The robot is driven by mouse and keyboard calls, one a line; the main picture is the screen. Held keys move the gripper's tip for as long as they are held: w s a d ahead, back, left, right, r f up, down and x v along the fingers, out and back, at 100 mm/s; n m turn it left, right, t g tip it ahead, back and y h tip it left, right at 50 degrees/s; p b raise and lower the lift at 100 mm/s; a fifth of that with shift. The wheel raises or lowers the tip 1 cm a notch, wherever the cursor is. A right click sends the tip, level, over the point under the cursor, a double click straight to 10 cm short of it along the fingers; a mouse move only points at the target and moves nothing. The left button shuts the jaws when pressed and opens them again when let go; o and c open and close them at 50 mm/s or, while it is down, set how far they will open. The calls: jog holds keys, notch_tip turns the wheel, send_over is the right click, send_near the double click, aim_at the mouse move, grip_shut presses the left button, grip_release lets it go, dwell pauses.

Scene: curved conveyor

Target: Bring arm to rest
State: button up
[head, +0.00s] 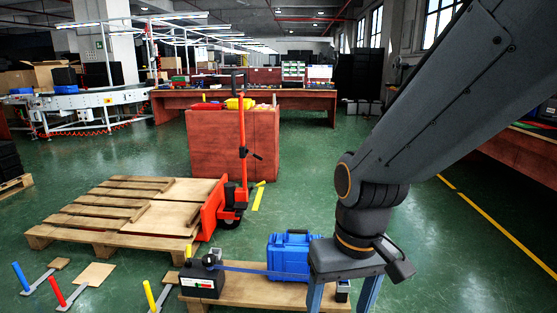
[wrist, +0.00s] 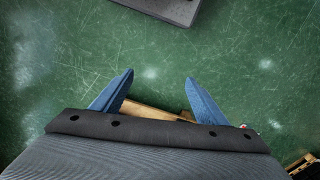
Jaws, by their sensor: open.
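My gripper (head: 341,291) hangs at the end of my arm at the right of the head view, pointing down. Its two blue fingers stand apart with nothing between them, and the lower ends run out of the picture. In the wrist view the open fingers (wrist: 158,84) point over the green floor, with part of a wooden board behind them. A blue case (head: 288,256) stands on a low wooden board (head: 245,291), just left of the gripper in the picture. I cannot tell how far apart they are in depth.
A black box (head: 202,279) sits on the board's left end. A wooden pallet (head: 120,212) with a red pallet jack (head: 213,209) lies further back left. Colored posts (head: 150,296) stand at front left. Green floor (head: 310,160) is clear in the middle. A conveyor (head: 85,101) stands far left.

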jog(key=s+d+r+m+p, duration=0.2)
jog(key=d+r+p, duration=0.6)
jog(key=p, duration=0.5)
notch_tip(320, 180, up, 3)
jog(key=shift+s+d+f+h, duration=0.15)
jog(key=shift+d+h, duration=0.25)
dwell(0.5)
